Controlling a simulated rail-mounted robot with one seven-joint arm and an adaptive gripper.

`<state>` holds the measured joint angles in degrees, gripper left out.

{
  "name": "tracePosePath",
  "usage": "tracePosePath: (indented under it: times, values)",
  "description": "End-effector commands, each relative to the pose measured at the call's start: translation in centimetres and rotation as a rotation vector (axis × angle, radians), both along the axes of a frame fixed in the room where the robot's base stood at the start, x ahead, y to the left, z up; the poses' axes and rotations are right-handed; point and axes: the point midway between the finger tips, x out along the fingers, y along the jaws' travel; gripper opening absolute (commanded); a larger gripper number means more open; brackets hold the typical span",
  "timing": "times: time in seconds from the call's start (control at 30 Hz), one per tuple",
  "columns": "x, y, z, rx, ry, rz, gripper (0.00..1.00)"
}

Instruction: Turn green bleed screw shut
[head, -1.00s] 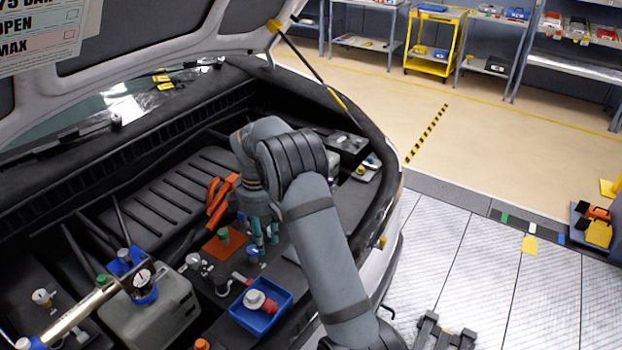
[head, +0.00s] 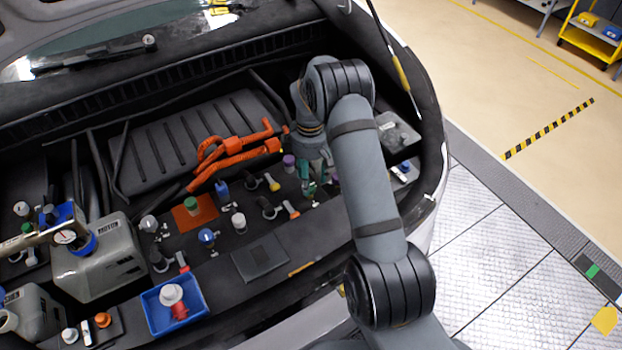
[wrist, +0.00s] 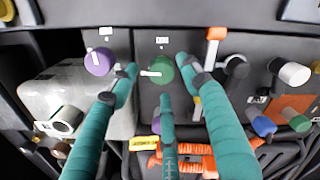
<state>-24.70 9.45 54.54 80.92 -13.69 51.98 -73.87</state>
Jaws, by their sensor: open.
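The green bleed screw (wrist: 161,69) is a round green knob with a white pointer aimed left, on a dark panel below a small white label in the wrist view. My gripper (wrist: 157,68) has teal fingers, open on either side of the knob, with a third finger below it. The fingertips lie close to the knob; I cannot tell whether they touch. In the head view my gripper (head: 312,172) is low over the right part of the engine bay, where the screw is hard to tell from the fingers.
A purple knob (wrist: 98,61) is just left of the fingers. An orange-handled valve (wrist: 213,50) stands close on the right. Orange hoses (head: 235,150) run left of my gripper. Another green cap (head: 191,204) sits on an orange plate. A blue tray (head: 174,304) is nearer the front.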

Motion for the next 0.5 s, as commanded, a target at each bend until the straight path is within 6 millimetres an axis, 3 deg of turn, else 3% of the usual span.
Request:
tracePosePath:
  times: [0.2, 0.5]
  values:
    - [0.0, 0.0, -2.0, 0.000, 0.000, 0.001, 0.47]
    - [0.1, 0.0, -2.3, 0.000, -0.001, 0.000, 0.47]
